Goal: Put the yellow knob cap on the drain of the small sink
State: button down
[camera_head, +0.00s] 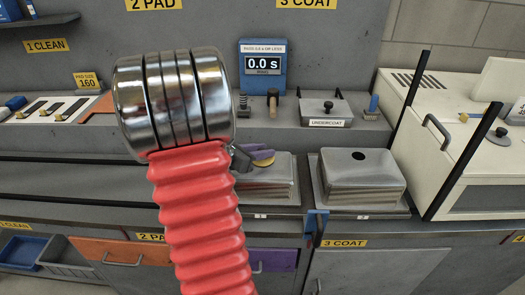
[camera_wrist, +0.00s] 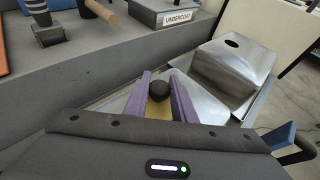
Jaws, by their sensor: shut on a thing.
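My gripper (camera_head: 260,151) is shut on the yellow knob cap (camera_head: 264,161), a yellow disc with a black ball knob. In the wrist view the purple fingers (camera_wrist: 161,84) stand on either side of the black knob, with the yellow cap (camera_wrist: 158,112) below. The cap is over the left steel sink (camera_head: 270,186), which is upside down; I cannot tell whether they touch. This sink's drain is hidden. A second upturned steel sink (camera_head: 365,178) to the right shows its dark open drain (camera_head: 358,155). I cannot tell for sure which sink is the small one.
A grey box labelled UNDERCOAT (camera_head: 327,112) stands on the ledge behind the sinks. A cream cabinet (camera_head: 450,130) with black posts bounds the right side. A blue clamp (camera_head: 316,222) sits between the two sink stands.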

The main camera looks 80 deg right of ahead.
jog(key=shift+f, duration=0.1)
jog(key=c, duration=1.5)
grip_release()
jog(key=shift+w+a+r, duration=0.35)
jog(key=shift+a, duration=0.05)
jog(key=v, duration=1)
jog(key=shift+a, duration=0.15)
jog(key=shift+w+a+r, duration=0.15)
jog(key=shift+w+a, duration=0.05)
jog(key=shift+a, duration=0.05)
